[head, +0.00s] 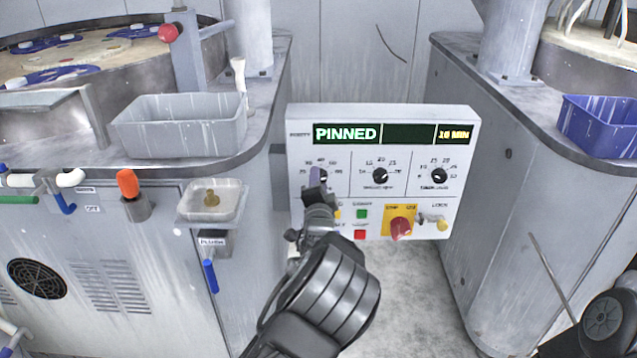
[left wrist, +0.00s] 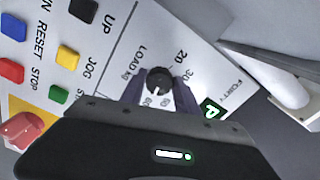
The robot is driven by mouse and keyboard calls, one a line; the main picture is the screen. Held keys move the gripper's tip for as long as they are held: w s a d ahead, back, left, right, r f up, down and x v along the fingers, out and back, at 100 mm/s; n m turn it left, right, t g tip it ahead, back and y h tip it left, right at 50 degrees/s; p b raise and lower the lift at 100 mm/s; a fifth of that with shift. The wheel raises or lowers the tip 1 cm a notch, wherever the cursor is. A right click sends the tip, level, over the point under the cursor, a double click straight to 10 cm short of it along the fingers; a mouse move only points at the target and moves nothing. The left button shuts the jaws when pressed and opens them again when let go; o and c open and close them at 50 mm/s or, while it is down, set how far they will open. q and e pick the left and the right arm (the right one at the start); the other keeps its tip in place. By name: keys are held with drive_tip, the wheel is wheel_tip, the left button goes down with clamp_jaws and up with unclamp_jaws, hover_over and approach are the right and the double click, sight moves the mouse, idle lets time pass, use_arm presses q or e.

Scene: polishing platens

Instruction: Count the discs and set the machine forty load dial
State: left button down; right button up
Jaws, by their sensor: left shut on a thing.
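The white control panel (head: 400,155), marked FORTY, shows PINNED in green and 10 MIN in amber. Its leftmost dial, marked LOAD KG, is mostly hidden by my left gripper (head: 317,180) in the head view. In the left wrist view the black load dial (left wrist: 159,80) sits between the two fingers of my left gripper (left wrist: 158,92), which is shut on it. I cannot tell its exact setting. At the upper left, blue carriers (head: 50,74) and pale round pieces lie on a platen (head: 140,58), cut off by the frame edge. My right gripper is not in view.
Two more dials, the middle one (head: 380,176) and the right one (head: 439,176), sit beside the load dial. Below are a green button (head: 362,214), a red button (head: 360,234) and a red knob (head: 401,229). A grey bin (head: 180,130) and blue bin (head: 600,125) stand on either side.

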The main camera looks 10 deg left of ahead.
use_arm(q)
drive_tip(key=c, duration=0.9)
unclamp_jaws()
drive_tip(key=v, duration=0.8)
drive_tip(key=shift+w+f, duration=0.1)
